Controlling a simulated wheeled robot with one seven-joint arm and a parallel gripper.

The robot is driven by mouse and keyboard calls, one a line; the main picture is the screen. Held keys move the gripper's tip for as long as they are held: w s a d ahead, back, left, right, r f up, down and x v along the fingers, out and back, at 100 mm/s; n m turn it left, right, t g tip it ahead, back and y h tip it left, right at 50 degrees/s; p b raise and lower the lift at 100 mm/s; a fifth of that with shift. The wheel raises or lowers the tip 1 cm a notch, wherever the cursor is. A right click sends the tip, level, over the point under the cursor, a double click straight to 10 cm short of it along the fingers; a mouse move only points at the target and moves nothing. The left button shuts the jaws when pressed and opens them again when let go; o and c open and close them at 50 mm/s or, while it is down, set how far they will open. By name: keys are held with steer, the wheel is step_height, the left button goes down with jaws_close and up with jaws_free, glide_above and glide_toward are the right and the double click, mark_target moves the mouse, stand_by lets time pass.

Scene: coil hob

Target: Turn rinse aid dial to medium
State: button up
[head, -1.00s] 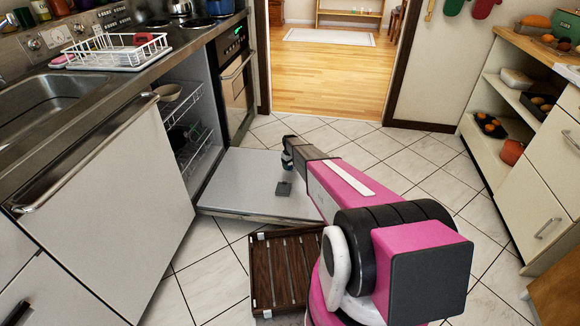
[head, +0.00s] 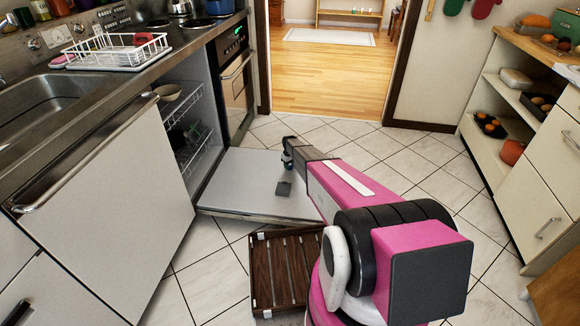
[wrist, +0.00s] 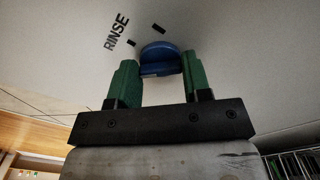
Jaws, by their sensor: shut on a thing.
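The rinse aid dial is a round blue knob (wrist: 160,58) on a pale panel in the wrist view. The word RINSE and two short black marks are printed beside it, to its upper left and above. My gripper (wrist: 160,78) has green fingers shut on the dial, one on each side. In the head view my gripper (head: 287,160) is small over the open dishwasher door (head: 240,180), and the dial is hidden there. The dial's pointer direction is hard to read.
A small dark grey square (head: 284,188) lies on the open door. Wire racks (head: 195,145) stand inside the dishwasher to the left. A brown slatted wooden piece (head: 285,270) lies on the floor. Tiled floor to the right is free.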

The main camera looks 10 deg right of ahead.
steer(key=m, duration=0.5)
steer(key=shift+a+m, duration=0.15)
steer(key=shift+m, duration=1.95)
steer(key=o, duration=0.9)
steer(key=r, duration=1.1)
steer(key=shift+s+a, duration=0.1)
steer(key=shift+a, duration=0.1)
